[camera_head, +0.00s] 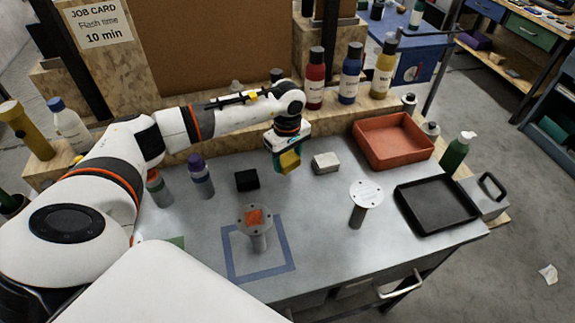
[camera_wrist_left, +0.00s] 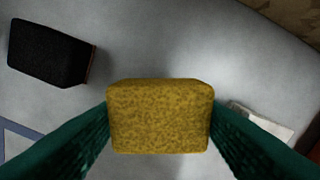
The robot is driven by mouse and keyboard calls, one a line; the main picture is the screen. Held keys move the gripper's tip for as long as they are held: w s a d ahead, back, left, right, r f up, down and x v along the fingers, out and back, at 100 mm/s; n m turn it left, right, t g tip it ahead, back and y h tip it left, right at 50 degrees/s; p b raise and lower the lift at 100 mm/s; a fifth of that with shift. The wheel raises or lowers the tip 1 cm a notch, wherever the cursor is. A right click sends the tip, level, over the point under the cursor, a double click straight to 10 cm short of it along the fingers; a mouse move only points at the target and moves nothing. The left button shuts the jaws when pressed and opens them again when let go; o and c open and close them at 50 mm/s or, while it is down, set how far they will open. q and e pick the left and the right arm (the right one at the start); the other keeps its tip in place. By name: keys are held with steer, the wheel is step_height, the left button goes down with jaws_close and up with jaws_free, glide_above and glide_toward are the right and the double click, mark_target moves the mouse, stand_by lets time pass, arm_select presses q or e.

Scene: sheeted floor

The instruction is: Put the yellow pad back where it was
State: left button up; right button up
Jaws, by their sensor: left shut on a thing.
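The yellow pad (camera_head: 290,161) is a speckled yellow block. My left gripper (camera_head: 287,156) is shut on it, with the pad raised above the grey table between the black pad and the whitish block. In the left wrist view the pad (camera_wrist_left: 160,117) fills the middle, with a green finger on each side. The black pad (camera_head: 247,180) lies on the table to the left; it also shows in the left wrist view (camera_wrist_left: 48,52). The whitish block (camera_head: 326,163) lies to the right. My right gripper is not in view.
A stand with an orange square (camera_head: 254,217) on top is inside a blue taped outline (camera_head: 228,262). Another round-topped stand (camera_head: 365,194), a black tray (camera_head: 437,204) and a red bin (camera_head: 393,140) are to the right. Bottles line the back ledge.

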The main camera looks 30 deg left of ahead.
mark_target(287, 166)
arm_select(q)
step_height(287, 166, down, 3)
steer(key=shift+f+p, duration=0.15)
steer(key=shift+p, duration=0.25)
steer(key=shift+f, duration=0.3)
steer(key=o, duration=0.6)
steer(key=shift+b, duration=0.3)
steer(key=o, duration=0.4)
steer(key=shift+o, duration=0.2)
steer(key=shift+r, duration=0.1)
steer(key=shift+r+p, duration=0.25)
steer(key=shift+p, duration=0.15)
step_height(287, 166, up, 10)
steer(key=b, duration=0.3)
steer(key=shift+r, duration=0.85)
